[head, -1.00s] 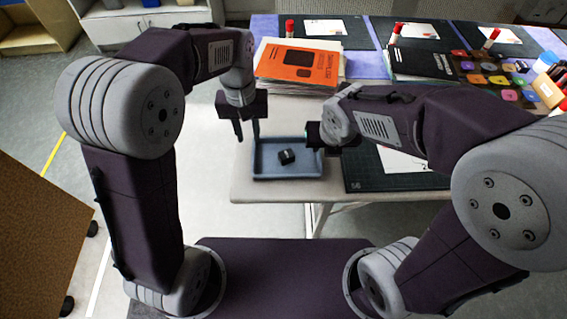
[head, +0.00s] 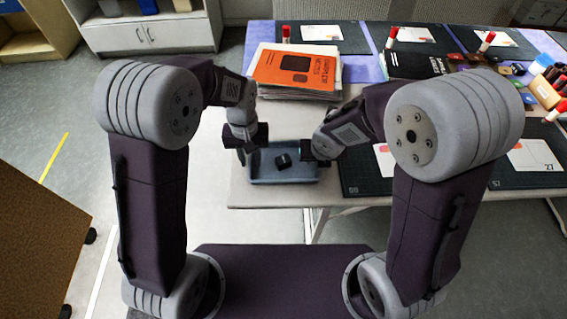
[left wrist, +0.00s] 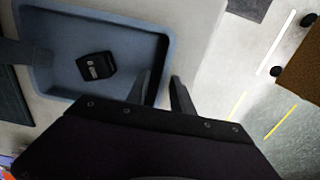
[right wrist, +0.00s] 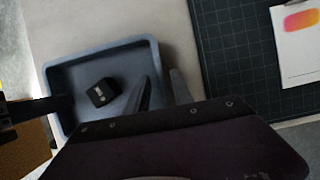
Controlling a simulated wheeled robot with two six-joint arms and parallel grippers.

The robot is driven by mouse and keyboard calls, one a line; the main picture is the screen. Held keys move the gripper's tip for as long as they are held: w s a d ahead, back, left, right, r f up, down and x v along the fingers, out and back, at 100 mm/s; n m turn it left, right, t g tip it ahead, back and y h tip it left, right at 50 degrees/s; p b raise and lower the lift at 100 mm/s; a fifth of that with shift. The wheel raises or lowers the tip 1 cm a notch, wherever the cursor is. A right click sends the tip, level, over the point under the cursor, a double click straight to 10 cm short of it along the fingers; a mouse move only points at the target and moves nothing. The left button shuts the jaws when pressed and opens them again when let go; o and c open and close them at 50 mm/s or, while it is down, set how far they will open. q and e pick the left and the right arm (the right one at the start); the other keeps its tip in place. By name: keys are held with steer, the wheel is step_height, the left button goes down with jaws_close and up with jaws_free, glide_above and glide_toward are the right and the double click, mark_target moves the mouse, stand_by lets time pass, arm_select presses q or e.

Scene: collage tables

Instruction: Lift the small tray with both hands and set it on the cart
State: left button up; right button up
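The small tray (head: 285,180) is blue-grey and shallow, lying flat on the near-left part of the white table. A small black block (head: 282,161) lies inside it and shows in both wrist views. My left gripper (head: 244,156) is at the tray's left wall. In the left wrist view its fingers (left wrist: 160,90) stand apart, with the wall between them. My right gripper (head: 316,162) is at the right wall. In the right wrist view its fingers (right wrist: 159,90) are also apart on either side of the wall. The brown top (head: 35,235) at lower left, on black wheels, appears to be the cart.
A stack of papers with an orange booklet (head: 296,70) lies behind the tray. A dark cutting mat (head: 365,182) lies close to its right. White table surface (head: 240,195) is bare in front. Grey floor with a yellow line (head: 55,157) separates table and cart.

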arm_select(q)
steer(key=shift+f, duration=0.2)
arm_select(e)
steer(key=shift+w+f, duration=0.1)
steer(key=shift+f, duration=0.1)
arm_select(q)
jaws_close()
arm_select(e)
jaws_close()
arm_select(q)
steer(key=shift+r, duration=0.1)
arm_select(e)
steer(key=shift+r, duration=0.1)
stand_by(0.8)
